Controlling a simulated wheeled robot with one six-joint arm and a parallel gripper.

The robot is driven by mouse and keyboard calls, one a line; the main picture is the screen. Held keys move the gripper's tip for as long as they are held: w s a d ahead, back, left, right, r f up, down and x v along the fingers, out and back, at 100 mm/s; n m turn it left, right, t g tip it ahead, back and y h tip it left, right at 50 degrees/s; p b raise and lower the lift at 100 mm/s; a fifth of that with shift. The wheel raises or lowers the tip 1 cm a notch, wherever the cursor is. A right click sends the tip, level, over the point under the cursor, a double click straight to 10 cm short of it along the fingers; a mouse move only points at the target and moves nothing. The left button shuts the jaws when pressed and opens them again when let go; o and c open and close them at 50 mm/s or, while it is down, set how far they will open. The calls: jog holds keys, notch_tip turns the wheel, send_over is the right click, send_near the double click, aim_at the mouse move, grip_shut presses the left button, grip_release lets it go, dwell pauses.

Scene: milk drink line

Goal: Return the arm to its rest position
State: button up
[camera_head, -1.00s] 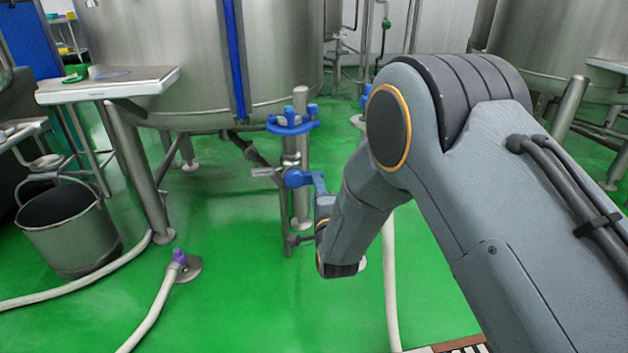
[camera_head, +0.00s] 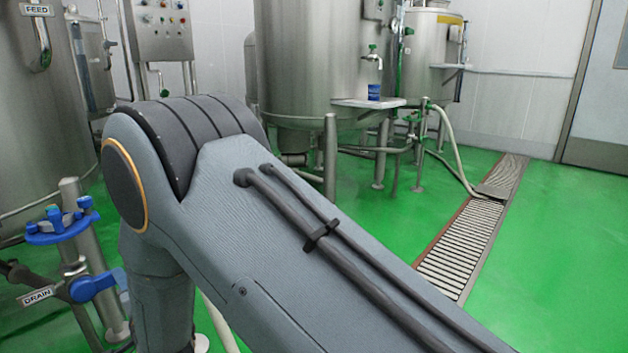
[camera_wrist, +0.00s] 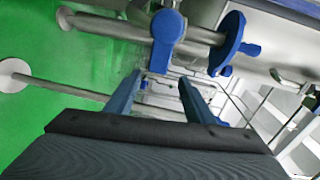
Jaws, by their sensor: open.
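My arm (camera_head: 260,240) crosses the head view from the lower right to a bent elbow at the left, then drops downward. My gripper is hidden in the head view. In the wrist view my gripper (camera_wrist: 157,92) is open, with its two blue fingers apart and nothing between them. A steel pipe (camera_wrist: 105,24) with a blue valve part (camera_wrist: 168,27) lies just beyond the fingertips. I cannot tell whether they touch. In the head view the blue drain valve handle (camera_head: 95,287) shows close left of my forearm, beside a "DRAIN" tag (camera_head: 38,296).
A large steel tank (camera_head: 315,70) on legs stands behind my arm, with a small shelf (camera_head: 368,103). A floor drain grate (camera_head: 460,245) runs along the right. The green floor (camera_head: 560,250) there is clear.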

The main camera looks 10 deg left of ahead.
jog(key=d+r+n+g+h, duration=0.25)
jog(key=d+r+h, duration=0.2)
jog(key=d, duration=0.65)
jog(key=d+r+n+g+h, duration=0.1)
jog(key=d+r+n+h, duration=0.3)
jog(key=d, duration=0.7)
jog(key=s+d+r+n+g+h, duration=0.2)
jog(key=s+d+r+n+g, duration=0.1)
jog(key=s+d, duration=0.95)
jog(key=s+d+r+n+g+h, duration=0.1)
jog(key=s+d+r+n+g, duration=0.25)
jog(key=s+d, duration=0.85)
jog(key=w+d+r+m+h+p, duration=0.2)
jog(key=d+r+m+p, duration=0.4)
jog(key=d+r+p, duration=1.7)
jog(key=w+r+p, duration=0.1)
jog(key=p, duration=1.1)
jog(key=shift+w+r+m, duration=0.2)
jog(key=shift+r+m, duration=0.1)
